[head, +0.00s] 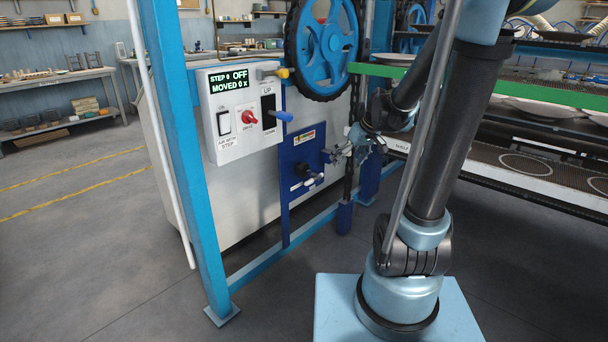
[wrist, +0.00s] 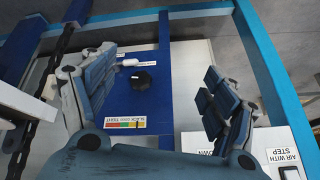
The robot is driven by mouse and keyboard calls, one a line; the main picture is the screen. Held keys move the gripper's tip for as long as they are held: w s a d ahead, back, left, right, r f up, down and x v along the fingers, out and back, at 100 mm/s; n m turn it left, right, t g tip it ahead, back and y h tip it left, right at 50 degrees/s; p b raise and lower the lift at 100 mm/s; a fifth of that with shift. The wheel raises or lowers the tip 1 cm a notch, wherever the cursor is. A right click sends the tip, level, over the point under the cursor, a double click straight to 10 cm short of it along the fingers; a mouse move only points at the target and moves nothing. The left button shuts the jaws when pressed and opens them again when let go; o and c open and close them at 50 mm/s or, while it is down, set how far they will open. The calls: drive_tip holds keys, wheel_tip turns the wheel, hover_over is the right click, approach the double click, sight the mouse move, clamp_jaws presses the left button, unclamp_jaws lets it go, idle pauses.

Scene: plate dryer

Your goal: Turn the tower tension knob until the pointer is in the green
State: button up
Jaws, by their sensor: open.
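The tension knob shows in the wrist view as a black round knob (wrist: 143,81) on a dark blue panel (wrist: 180,100). A coloured scale marked slack and tight (wrist: 125,122) is on the panel near it; I cannot read where its pointer stands. In the head view the scale (head: 304,138) is small, above a dark knob or handle (head: 304,171). My gripper (wrist: 158,64) is open and empty. Its fingers frame the knob in the wrist view, apart from it. In the head view my gripper (head: 332,155) is close to the panel's right side.
A blue post (head: 180,130) and large blue wheel (head: 325,45) stand nearby. Racks of plates (head: 540,110) are right.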

drive_tip(key=w+a+f+n+y, duration=0.1)
drive_tip(key=w+a+f, duration=0.1)
drive_tip(key=w, duration=0.4)
drive_tip(key=w+a+f+n+y, duration=0.1)
drive_tip(key=w+a, duration=0.1)
drive_tip(key=w, duration=0.3)
drive_tip(key=n+t, duration=0.1)
drive_tip(key=n, duration=0.1)
approach(306, 169)
drive_tip(key=shift+y, duration=0.4)
drive_tip(key=x, duration=1.2)
drive_tip(key=shift+d+f, duration=0.25)
drive_tip(key=c, duration=1.1)
